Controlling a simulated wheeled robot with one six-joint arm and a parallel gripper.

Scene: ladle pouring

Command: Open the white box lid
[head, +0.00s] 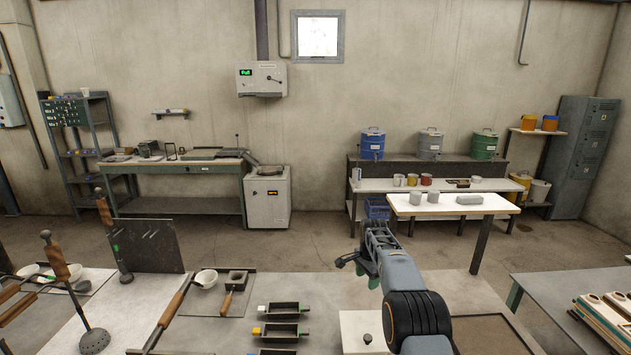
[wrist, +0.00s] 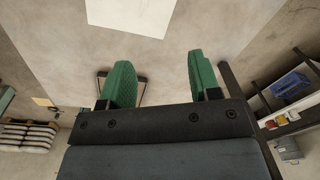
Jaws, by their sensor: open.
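A flat white square top (head: 352,322) with a small dark knob (head: 367,338) lies on the near grey table; the picture's bottom edge cuts it off. It looks like a lid lying flat, but its sides are hidden, so I cannot tell how deep the box is. My gripper (head: 367,262) is above the table, beyond the white square and apart from it. In the wrist view its green fingers (wrist: 157,82) are spread wide with nothing between them. A plain white panel (wrist: 130,14) shows at the top there; I cannot tell whether it is the same white top.
A dark-framed tray (head: 485,335) lies to the right of the white square. Several dark moulds (head: 281,331) stand to its left. A white bench (head: 452,207) with grey cups stands beyond my gripper. A white cabinet (head: 267,205) with an orange display stands by the wall.

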